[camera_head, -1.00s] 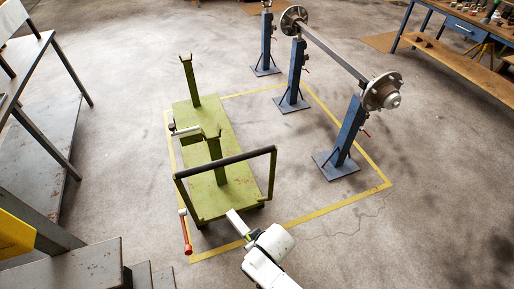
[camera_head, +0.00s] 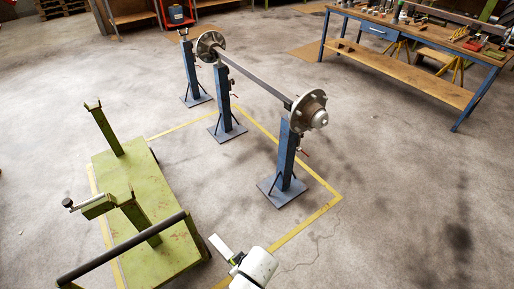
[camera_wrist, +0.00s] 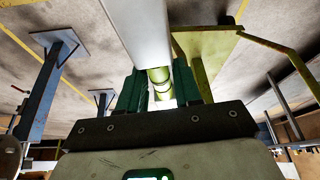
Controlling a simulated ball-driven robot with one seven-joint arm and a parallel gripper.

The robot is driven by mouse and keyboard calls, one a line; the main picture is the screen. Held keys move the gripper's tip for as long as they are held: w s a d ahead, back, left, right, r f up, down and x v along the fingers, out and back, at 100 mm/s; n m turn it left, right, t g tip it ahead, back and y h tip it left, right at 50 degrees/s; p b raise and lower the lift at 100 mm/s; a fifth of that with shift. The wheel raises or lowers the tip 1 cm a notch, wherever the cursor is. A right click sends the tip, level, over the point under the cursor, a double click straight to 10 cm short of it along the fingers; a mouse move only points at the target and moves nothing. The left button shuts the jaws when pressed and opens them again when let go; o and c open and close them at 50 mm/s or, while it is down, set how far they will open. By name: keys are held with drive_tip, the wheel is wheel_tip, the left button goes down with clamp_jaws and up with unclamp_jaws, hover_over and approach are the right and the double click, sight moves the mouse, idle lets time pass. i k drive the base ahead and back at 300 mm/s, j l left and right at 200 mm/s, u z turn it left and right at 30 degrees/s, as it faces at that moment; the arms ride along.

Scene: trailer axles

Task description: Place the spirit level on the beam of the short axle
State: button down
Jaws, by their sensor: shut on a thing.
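An axle with a dark square beam (camera_head: 256,77) lies across blue stands, with a round hub at each end: a far hub (camera_head: 210,45) and a near hub (camera_head: 308,110). It is the only axle I see clearly on stands. The top of the beam looks bare. My gripper (camera_head: 236,259), at the bottom centre, is shut on the pale spirit level (camera_head: 221,247), well in front of the near hub and apart from the axle. In the wrist view, the green fingers of my gripper (camera_wrist: 160,88) clasp the level (camera_wrist: 142,35), and a yellow-green vial shows between them.
A green trolley (camera_head: 150,205) with posts and a dark handle bar stands at the left. A workbench (camera_head: 420,35) with tools is at the back right. Blue stand feet (camera_head: 283,190) spread on the floor. The floor right of the axle is clear.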

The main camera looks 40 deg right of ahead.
sight(250, 69)
drive_tip(key=i+l, duration=0.35)
drive_tip(key=l, duration=0.15)
drive_tip(key=i+l, duration=0.7)
drive_tip(key=l, duration=0.25)
